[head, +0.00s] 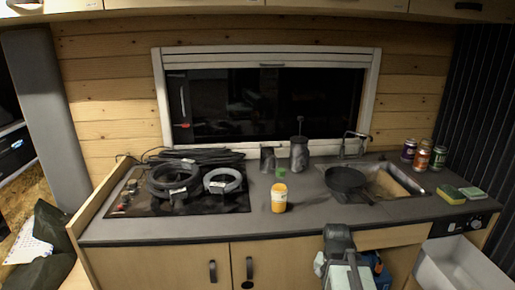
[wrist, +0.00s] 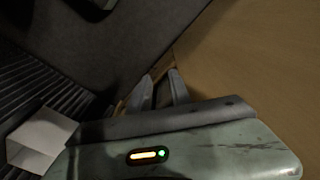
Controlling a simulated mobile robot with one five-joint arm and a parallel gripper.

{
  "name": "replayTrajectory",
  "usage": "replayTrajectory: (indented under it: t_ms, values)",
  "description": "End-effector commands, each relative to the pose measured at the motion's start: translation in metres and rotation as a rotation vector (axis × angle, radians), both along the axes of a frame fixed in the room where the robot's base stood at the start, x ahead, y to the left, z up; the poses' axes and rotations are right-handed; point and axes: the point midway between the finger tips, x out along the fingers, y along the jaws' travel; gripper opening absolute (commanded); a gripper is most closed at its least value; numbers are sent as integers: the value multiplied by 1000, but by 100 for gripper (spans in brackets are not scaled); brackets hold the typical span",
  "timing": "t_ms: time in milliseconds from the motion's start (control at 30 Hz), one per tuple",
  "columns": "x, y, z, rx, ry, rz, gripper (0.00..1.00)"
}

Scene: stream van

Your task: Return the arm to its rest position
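My arm (head: 342,262) is folded low at the bottom of the head view, in front of the counter's cabinet doors. My gripper (wrist: 161,78) shows in the wrist view as two grey fingers with a gap between them. Nothing is seen held between them. My own pale green body with a small lit indicator lies close below the fingers. The gripper's fingertips cannot be made out in the head view.
The dark counter (head: 240,225) holds a hob (head: 135,203) with coiled cables, a yellow-orange jar (head: 279,197), a black pan (head: 347,183), several cans (head: 421,157) and sponges (head: 450,194). A white bin (head: 462,266) stands at lower right.

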Motion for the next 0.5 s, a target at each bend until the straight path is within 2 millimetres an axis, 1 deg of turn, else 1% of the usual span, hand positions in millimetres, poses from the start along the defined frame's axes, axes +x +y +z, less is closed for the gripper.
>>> replayTrajectory:
  t_ms: [33,100,333,367,400,500]
  values:
    - [-1,18,-11,9,10,90,24]
    - [-2,40,-18,25,24,217,24]
    - [-10,106,-39,68,57,597,24]
    - [-10,104,-22,68,57,594,24]
    - [-10,103,-11,66,56,588,24]
    - [-9,102,7,67,56,585,24]
